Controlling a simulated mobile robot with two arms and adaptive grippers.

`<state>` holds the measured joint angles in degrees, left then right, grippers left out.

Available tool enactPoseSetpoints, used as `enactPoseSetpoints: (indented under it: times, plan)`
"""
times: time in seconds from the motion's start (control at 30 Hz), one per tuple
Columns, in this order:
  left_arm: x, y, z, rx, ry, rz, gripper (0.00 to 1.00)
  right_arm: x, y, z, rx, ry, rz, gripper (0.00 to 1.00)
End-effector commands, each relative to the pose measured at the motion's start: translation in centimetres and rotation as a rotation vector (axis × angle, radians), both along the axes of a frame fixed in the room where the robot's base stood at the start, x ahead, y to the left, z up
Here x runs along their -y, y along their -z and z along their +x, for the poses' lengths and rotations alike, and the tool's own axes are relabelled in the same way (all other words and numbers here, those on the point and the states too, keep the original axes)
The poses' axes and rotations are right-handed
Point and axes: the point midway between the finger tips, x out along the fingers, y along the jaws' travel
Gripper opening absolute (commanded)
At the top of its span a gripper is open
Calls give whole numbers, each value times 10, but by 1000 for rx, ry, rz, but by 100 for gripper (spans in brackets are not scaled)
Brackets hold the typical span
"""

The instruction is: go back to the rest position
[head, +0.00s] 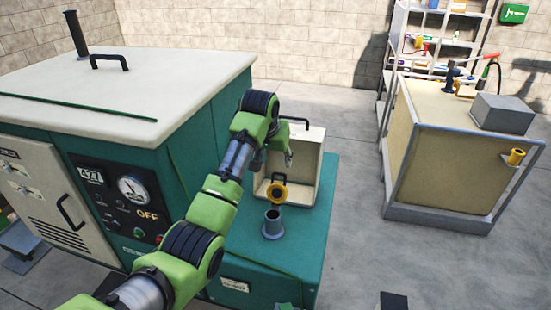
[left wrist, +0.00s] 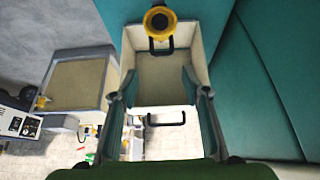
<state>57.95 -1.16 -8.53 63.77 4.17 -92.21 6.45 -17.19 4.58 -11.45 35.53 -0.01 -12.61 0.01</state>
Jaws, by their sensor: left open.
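My left arm reaches in from the lower left of the head view over the teal generator. Its gripper (head: 276,155) hangs in front of the cream open-faced box (head: 318,155), partly hidden by the wrist. In the left wrist view the two fingers of this gripper (left wrist: 161,100) stand wide apart with nothing between them. The cream box (left wrist: 198,48) lies beyond them. My right gripper is not in view.
A grey filler neck (head: 273,224) stands open on the teal deck (head: 315,225). The generator's white top (head: 150,75) rises at left. A tan tank (head: 440,150) with a grey frame stands at right, near shelves (head: 440,45). Clear concrete floor (head: 365,240) lies between.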

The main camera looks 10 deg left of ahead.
Motion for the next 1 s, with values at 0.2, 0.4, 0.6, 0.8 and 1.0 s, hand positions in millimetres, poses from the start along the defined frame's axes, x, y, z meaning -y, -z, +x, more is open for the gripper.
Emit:
enactPoseSetpoints:
  times: [0.2,0.4,0.6,0.8,1.0]
  plan:
    - [-2,27,-13,-14,3,2,43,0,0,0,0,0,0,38]
    - [-11,109,-72,-49,16,10,43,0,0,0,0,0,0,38]
    - [-20,178,-157,-83,34,22,43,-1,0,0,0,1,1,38]
    - [-28,221,-255,-120,57,36,43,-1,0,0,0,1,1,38]
    - [-33,235,-350,-152,84,47,43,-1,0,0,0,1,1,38]
